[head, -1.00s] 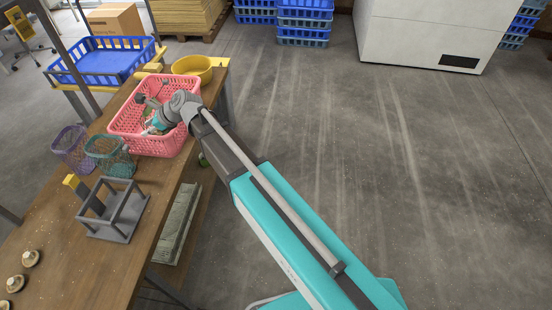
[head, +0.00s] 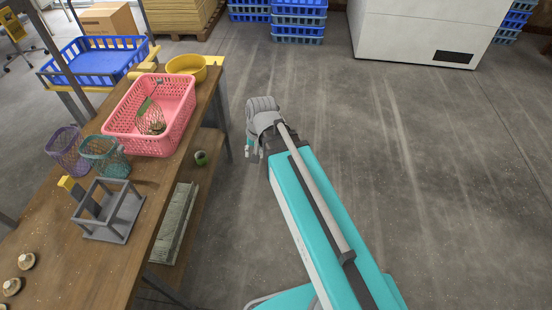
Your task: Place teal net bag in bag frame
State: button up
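The teal net bag (head: 106,157) stands open and upright on the wooden table, behind the bag frame. The grey bag frame (head: 110,212) is an open frame of bars on a flat base, with nothing seen inside it. My gripper (head: 252,153) is out over the floor, to the right of the table and apart from both. It is small and partly hidden by my wrist, so I cannot tell whether it is open or shut.
A purple net bag (head: 67,150) stands left of the teal one. A pink basket (head: 188,118) behind them holds a filled net bag (head: 151,117). A yellow bowl (head: 186,66) is at the table's far end. Several mushrooms (head: 26,261) lie at front left. A green-ended roll (head: 201,158) is on the lower shelf.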

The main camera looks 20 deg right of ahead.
jog(key=s+d+n+g+h, duration=0.1)
jog(key=s+d+n, duration=0.2)
jog(key=s+d, duration=0.1)
jog(key=shift+d+f+h, duration=0.15)
jog(key=shift+d+h, duration=0.15)
jog(key=shift+d, duration=0.6)
jog(key=shift+o, duration=0.2)
jog(key=shift+s, duration=0.25)
